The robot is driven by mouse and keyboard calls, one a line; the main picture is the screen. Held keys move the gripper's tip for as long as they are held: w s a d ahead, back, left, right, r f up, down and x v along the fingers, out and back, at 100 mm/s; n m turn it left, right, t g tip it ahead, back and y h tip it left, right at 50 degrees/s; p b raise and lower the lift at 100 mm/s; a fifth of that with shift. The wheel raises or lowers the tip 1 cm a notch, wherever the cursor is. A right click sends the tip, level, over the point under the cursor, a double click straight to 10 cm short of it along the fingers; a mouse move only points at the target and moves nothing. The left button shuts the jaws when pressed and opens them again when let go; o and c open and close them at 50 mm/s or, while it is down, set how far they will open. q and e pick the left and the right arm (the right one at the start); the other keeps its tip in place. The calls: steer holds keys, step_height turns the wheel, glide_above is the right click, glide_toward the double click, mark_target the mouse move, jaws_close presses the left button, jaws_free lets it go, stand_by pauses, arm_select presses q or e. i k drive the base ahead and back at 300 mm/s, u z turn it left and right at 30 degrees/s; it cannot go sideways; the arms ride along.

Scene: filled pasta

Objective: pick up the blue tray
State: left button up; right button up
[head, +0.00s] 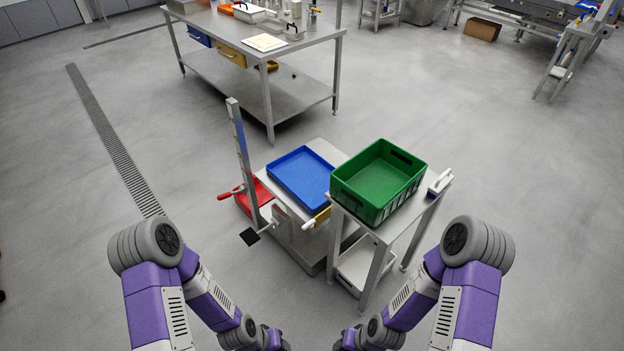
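My two arms come in from the bottom left and bottom right, well short of the tray. Both grippers are cut off or hidden at the bottom edge, so their fingers do not show.
A green crate (375,182) stands on a small metal stand (385,233) right of the tray. A steel worktable (310,47) stands behind. Open floor lies left and right.

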mark_target(302, 173)
steer(key=u, duration=1.5)
steer(key=i, duration=2.8)
steer(key=z, duration=3.5)
steer(key=i, duration=0.45)
